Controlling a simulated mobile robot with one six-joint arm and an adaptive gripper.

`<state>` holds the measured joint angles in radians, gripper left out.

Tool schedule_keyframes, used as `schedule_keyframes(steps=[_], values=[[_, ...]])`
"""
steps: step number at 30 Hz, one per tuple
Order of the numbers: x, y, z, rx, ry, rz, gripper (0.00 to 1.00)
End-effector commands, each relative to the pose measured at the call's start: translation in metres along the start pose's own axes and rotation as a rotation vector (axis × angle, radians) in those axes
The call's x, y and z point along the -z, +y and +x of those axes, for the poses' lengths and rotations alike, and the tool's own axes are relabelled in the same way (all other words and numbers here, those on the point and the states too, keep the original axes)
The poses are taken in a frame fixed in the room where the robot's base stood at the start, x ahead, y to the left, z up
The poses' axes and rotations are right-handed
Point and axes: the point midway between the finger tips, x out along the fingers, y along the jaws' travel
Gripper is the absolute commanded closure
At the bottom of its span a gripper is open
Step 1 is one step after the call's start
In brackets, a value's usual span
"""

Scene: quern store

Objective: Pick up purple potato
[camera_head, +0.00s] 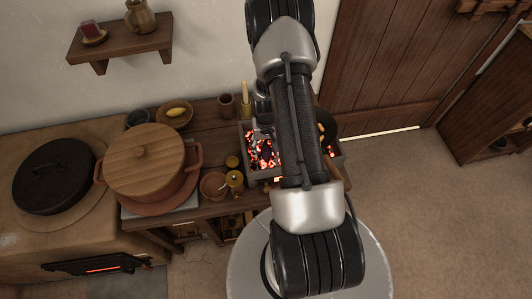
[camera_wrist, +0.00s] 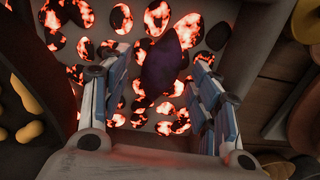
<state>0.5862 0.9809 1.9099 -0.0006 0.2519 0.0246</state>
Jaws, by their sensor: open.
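The purple potato (camera_wrist: 163,62) shows in the wrist view as a dark purple, elongated shape lying on glowing coals, just beyond my fingertips. My gripper (camera_wrist: 150,88) is open, with one finger on each side of the picture and nothing between them but coals and the lower end of the potato. I cannot tell how far above the potato the fingers are.
The coals lie in a grey brazier (camera_head: 245,170) on a wooden table. A dark pan with yellow potato-like pieces (camera_wrist: 28,131) sits close at left in the wrist view. A large lidded pot (camera_head: 150,165), cups and a bowl (camera_head: 174,116) stand left of the brazier. Open floor is at right.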

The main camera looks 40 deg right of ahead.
Motion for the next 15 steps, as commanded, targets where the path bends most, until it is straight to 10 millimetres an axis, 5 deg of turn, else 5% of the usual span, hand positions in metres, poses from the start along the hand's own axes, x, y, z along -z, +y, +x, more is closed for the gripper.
schedule_keyframes(steps=[9,15], values=[[0.0006,0.0000,0.0056,0.000,0.002,0.000,0.43],[0.0005,0.0000,0.0056,0.000,0.001,0.000,0.57]])
